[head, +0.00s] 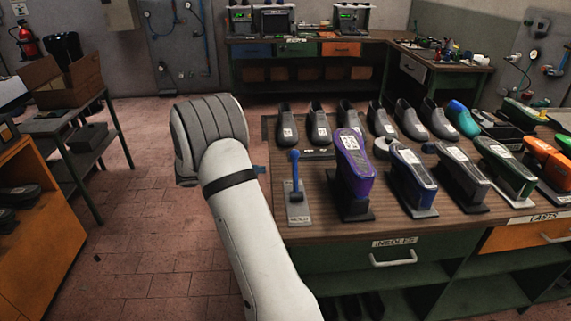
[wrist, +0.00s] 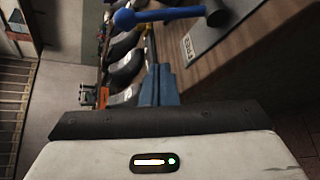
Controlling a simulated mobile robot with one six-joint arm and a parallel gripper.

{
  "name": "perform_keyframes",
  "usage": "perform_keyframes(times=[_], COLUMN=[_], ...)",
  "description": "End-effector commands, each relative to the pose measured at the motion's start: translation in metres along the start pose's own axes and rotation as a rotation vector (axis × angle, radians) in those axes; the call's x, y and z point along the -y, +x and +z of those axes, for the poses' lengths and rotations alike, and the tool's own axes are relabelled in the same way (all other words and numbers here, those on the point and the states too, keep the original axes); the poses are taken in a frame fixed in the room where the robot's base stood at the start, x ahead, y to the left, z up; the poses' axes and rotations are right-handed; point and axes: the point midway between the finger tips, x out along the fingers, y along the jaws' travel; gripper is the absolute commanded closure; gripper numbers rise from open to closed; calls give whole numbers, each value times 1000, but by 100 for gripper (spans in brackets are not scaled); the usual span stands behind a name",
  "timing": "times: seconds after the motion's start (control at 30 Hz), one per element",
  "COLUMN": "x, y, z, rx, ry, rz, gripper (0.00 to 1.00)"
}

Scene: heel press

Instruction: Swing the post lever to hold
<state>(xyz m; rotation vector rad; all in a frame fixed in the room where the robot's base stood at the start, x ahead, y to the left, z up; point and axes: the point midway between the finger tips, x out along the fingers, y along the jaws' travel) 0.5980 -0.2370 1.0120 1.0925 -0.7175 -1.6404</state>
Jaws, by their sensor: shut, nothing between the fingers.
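The post lever (head: 295,172) has a blue ball knob and a blue shaft. It rises from a grey plate (head: 299,213) at the left front of the bench; the plate's label there is too small to read surely. In the wrist view the lever (wrist: 165,14) crosses the top, its knob at the left and its dark pivot at the right. The plate (wrist: 222,28) there bears the word FREE. My gripper (head: 261,169) is mostly hidden behind my arm in the head view, left of the lever. The wrist view shows its blue fingers (wrist: 158,72) shut and empty, apart from the lever.
A purple shoe on a last stand (head: 354,172) is close to the lever's right. Several more shoes and lasts fill the bench (head: 430,223) beyond. A grey side table (head: 62,122) stands at the left.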

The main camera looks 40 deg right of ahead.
Motion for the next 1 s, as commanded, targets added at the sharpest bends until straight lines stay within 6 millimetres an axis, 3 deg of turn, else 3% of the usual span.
perform_keyframes(times=[0.2, 0.63, 0.77, 1.0], x=[-2, -3, -5, -9], y=[9, 16, 34, 86], z=[-18, -17, -16, -15], rx=[7, 10, 11, 12], ry=[-15, -15, -16, -16], rz=[69, 69, 67, 67], gripper=[100, 100, 100, 100])
